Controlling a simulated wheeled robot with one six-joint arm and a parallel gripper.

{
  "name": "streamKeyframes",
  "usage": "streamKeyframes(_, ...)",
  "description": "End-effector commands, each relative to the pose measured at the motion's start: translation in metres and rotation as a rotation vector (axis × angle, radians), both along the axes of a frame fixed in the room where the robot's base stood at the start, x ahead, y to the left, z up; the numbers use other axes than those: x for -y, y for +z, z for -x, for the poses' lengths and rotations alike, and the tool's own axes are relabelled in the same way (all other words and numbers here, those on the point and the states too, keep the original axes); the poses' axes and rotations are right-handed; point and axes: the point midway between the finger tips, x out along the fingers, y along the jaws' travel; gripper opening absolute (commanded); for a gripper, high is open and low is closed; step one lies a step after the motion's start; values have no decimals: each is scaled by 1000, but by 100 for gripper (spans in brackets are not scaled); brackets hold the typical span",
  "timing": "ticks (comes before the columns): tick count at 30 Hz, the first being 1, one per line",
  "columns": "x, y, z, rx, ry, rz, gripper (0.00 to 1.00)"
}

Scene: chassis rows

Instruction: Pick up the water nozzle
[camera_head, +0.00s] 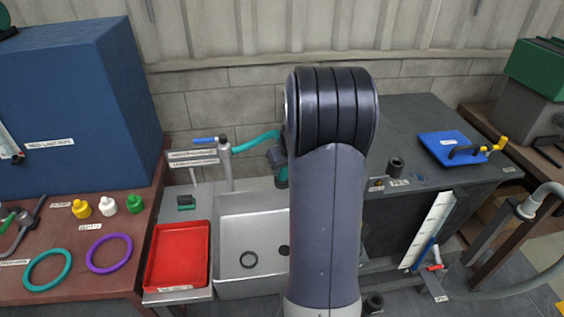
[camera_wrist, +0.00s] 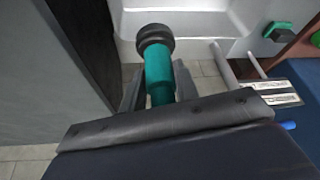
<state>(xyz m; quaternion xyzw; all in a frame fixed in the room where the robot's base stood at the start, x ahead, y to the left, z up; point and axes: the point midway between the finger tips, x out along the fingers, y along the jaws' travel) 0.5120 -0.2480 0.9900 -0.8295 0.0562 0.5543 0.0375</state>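The water nozzle is a teal tube with a black ring-shaped end. In the wrist view the nozzle (camera_wrist: 158,72) lies between the two fingers of my gripper (camera_wrist: 160,85), which press close on both sides of it, its black end pointing away over the sink. In the head view my gripper (camera_head: 277,155) is mostly hidden behind my arm, and the teal nozzle (camera_head: 283,176) shows just below it. A teal hose (camera_head: 257,140) runs from the metal tap (camera_head: 226,160) to behind my arm. The contact itself is partly hidden.
The steel sink (camera_head: 228,222) lies below, with a dark ring in it. A red tray (camera_head: 180,255) stands at its left. A large blue cabinet (camera_head: 75,110) stands at the left.

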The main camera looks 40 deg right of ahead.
Motion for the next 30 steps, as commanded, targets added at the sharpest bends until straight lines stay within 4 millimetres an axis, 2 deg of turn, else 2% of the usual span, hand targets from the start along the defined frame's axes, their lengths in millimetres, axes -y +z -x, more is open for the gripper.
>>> streamKeyframes(1, 0, 0, 0, 0, 0, 0, 25)
streamKeyframes(10, 0, 0, 0, 0, 0, 0, 1)
streamKeyframes(19, 0, 6, -1, 3, 0, 1, 1)
streamKeyframes(23, 1, 25, -1, 6, 1, 4, 1)
streamKeyframes(30, 0, 74, -1, 6, -1, 3, 1)
